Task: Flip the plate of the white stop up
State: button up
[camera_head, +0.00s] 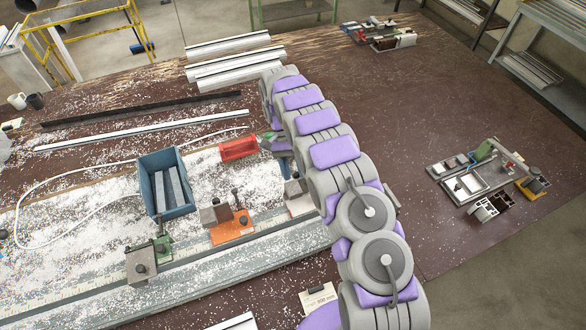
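The white stop (300,206) sits on the rail at the right of the row of stops, just left of my arm. A grey block-like part stands at its back; whether this is its plate, and how the plate lies, I cannot tell. My arm crosses the middle of the view and hides part of the area behind the stop. My gripper (281,148) points down beside the red bin, behind the white stop, and is mostly covered by my arm. Its fingers do not show clearly. I cannot tell whether it touches anything.
An orange stop (232,226) and a green stop (163,246) stand farther left on the rail (80,285). White chips cover the bench there.

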aim_at(299, 178)
jog(key=shift+s+d, duration=0.1)
jog(key=shift+s, duration=0.15)
jog(key=shift+r, duration=0.1)
jog(key=shift+w+r+p, duration=0.1)
jog(key=shift+r+p, duration=0.25)
jog(key=shift+r, duration=0.15)
notch_tip(299, 178, up, 3)
jog(key=shift+f+p, duration=0.15)
jog(key=shift+p, duration=0.95)
jog(key=s, duration=0.2)
jog(key=shift+s+d, duration=0.35)
jog(key=shift+s, duration=0.05)
jog(key=s+d+r+b, duration=0.1)
jog(key=s+d, duration=0.2)
jog(key=s, duration=0.9)
jog(key=shift+s+d, duration=0.15)
jog(key=shift+s, duration=0.1)
